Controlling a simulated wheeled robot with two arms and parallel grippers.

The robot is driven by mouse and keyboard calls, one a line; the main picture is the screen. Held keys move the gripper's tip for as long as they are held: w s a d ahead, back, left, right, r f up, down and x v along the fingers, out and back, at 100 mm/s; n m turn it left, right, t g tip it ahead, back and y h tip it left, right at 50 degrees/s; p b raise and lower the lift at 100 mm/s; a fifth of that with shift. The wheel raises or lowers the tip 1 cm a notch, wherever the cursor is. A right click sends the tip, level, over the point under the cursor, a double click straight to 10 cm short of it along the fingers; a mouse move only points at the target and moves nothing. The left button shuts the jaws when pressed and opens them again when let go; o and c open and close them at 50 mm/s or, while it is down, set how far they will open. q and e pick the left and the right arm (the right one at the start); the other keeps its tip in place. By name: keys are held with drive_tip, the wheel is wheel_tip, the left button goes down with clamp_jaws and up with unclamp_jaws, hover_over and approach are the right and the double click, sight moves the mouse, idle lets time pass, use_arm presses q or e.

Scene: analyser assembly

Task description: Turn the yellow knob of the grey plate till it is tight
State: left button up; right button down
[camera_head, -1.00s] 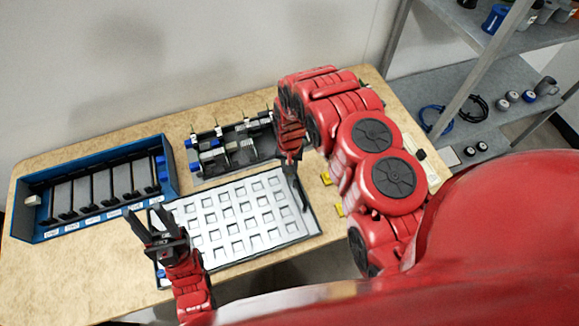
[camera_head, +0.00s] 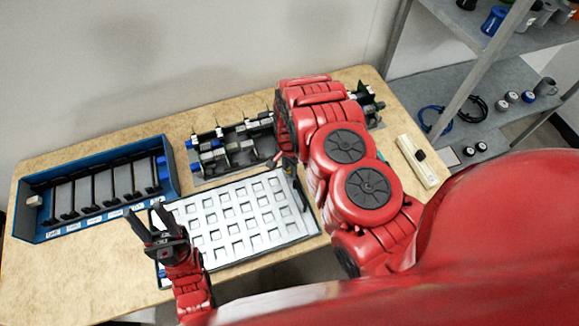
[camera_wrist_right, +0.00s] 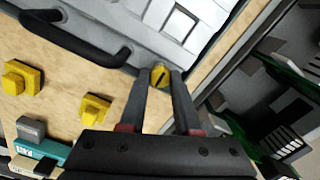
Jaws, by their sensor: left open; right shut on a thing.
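The pale grey plate (camera_head: 215,258) with rows of square pockets lies on the table; its corner shows in the right wrist view (camera_wrist_right: 190,50). The yellow knob (camera_wrist_right: 160,76) with a dark slot sits at that corner, near the plate's black handle (camera_wrist_right: 75,42). My right gripper (camera_wrist_right: 161,84) is shut on this knob, one finger on each side of it. In the head view the knob is hidden by my right arm. My left gripper (camera_head: 144,212) is open and empty over the plate's left edge.
Two loose yellow pieces (camera_wrist_right: 22,78) (camera_wrist_right: 95,108) lie on the table beside the plate. A dark rack with cards (camera_head: 235,150) stands just behind the plate, close to my right gripper. A blue bin (camera_head: 50,232) stands at the left; shelves (camera_head: 480,120) at the right.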

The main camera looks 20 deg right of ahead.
drive_tip(key=m, duration=0.1)
drive_tip(key=m+p, duration=0.1)
drive_tip(key=m, duration=0.1)
drive_tip(key=shift+w+r+m, duration=0.15)
drive_tip(key=shift+r+m, duration=0.05)
drive_tip(key=shift+m, duration=0.1)
drive_tip(key=m, duration=0.2)
drive_tip(key=shift+w+m, duration=0.1)
drive_tip(key=shift+m, duration=0.3)
drive_tip(key=m, duration=0.2)
drive_tip(key=shift+f+m, duration=0.1)
drive_tip(key=shift+m, duration=0.3)
drive_tip(key=m, duration=0.4)
drive_tip(key=shift+m, duration=0.3)
drive_tip(key=m+b, duration=0.1)
drive_tip(key=m, duration=0.5)
drive_tip(key=shift+b, duration=0.3)
drive_tip(key=m, duration=0.5)
drive_tip(key=shift+b, duration=0.3)
drive_tip(key=shift+m, duration=0.3)
drive_tip(key=c, duration=0.6)
unclamp_jaws()
drive_tip(key=shift+s, duration=0.2)
